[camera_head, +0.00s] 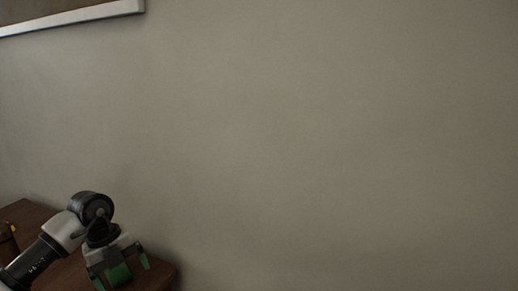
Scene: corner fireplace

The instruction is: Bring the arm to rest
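My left arm comes in from the lower left over a brown wooden table. My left gripper (122,275) is low in the picture, over the table's right part. Its two green-tipped fingers stand apart. A green patch shows between the fingers, with gaps on both sides; I cannot tell whether it is a separate object or part of the gripper. The lower ends of the fingers are near the bottom edge of the picture. My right gripper is not in view.
The brown table (160,275) ends in a rounded corner close to the wall. A dark brown object (8,243) stands on it at the far left, partly cut off. A plain beige wall (320,140) fills most of the view. A white-framed picture (75,17) hangs at the upper left.

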